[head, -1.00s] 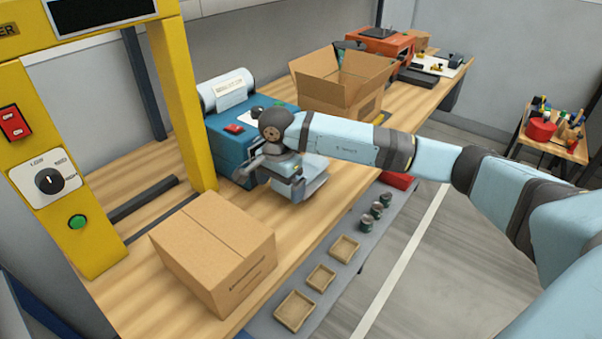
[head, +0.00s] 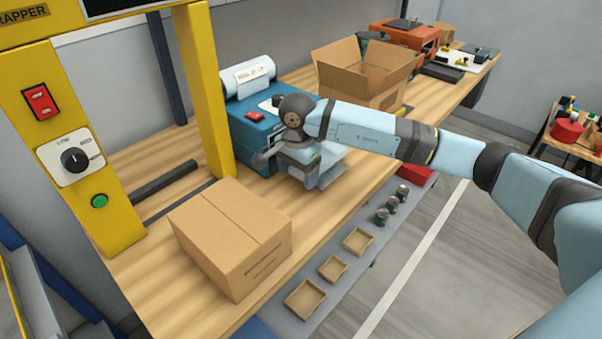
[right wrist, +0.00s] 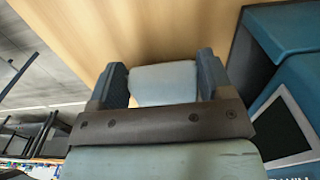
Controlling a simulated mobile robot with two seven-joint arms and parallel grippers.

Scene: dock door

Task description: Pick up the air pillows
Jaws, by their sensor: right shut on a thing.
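The air pillows show as a pale, whitish-blue pad (right wrist: 163,82) between the two fingers of my right gripper in the right wrist view. My right gripper (right wrist: 162,70) is shut on it, one dark finger at each side. In the head view the right gripper (head: 312,177) is low over the wooden bench, just right of the blue machine. A pale edge beside the gripper there may be the pillows, but the hand hides most of them. My left gripper is not in view.
The blue machine (head: 254,140) with a white roll (head: 248,77) stands left of the gripper. An open carton (head: 360,88) is behind it and a closed carton (head: 232,240) in front. A yellow frame (head: 205,95) stands at left. Small trays (head: 305,299) line the grey lower shelf.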

